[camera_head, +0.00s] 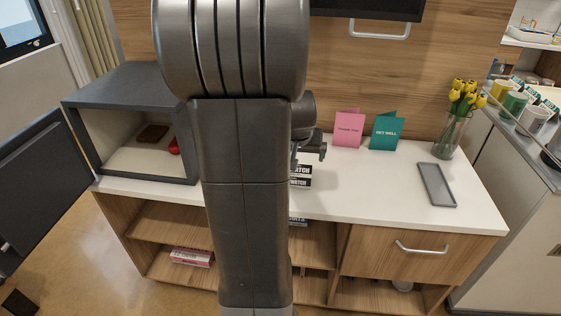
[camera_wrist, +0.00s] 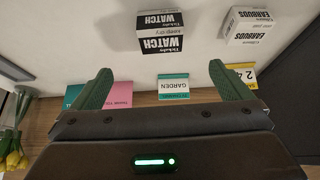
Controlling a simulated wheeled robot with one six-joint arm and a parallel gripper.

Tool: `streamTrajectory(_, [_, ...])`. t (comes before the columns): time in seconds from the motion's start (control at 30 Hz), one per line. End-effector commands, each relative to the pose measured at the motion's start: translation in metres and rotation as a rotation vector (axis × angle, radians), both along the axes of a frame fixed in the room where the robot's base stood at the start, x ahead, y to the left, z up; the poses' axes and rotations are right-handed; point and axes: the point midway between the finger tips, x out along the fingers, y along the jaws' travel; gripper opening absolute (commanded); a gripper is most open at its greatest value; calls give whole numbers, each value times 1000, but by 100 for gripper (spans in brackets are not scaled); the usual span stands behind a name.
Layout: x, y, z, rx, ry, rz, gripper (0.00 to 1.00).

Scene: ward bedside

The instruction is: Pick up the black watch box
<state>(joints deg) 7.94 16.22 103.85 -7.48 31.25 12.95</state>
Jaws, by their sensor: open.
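The black watch box (camera_wrist: 160,42) has a black-and-white label reading WATCH and sits on the white surface in the wrist view, upside down in the picture. In the head view the box (camera_head: 300,182) shows on the white counter, partly hidden behind my arm. My gripper (camera_wrist: 160,72) is open, its two green fingers spread wide with nothing between the tips. The box lies ahead of the fingertips, roughly centred between them and apart from them. In the head view my gripper (camera_head: 309,150) is mostly hidden, just above and behind the box.
An EARBUDS box (camera_wrist: 250,27) stands beside the watch box. Pink (camera_head: 348,129) and teal (camera_head: 386,132) cards, a tulip vase (camera_head: 448,137) and a grey tray (camera_head: 436,184) are to the right.

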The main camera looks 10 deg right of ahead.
Motion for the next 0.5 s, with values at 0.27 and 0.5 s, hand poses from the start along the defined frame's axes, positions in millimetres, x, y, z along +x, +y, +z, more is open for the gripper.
streamTrajectory(0.27, [19,-7,-24,0,-11,-10,98])
streamTrajectory(0.5, [37,-12,-60,1,-9,-10,98])
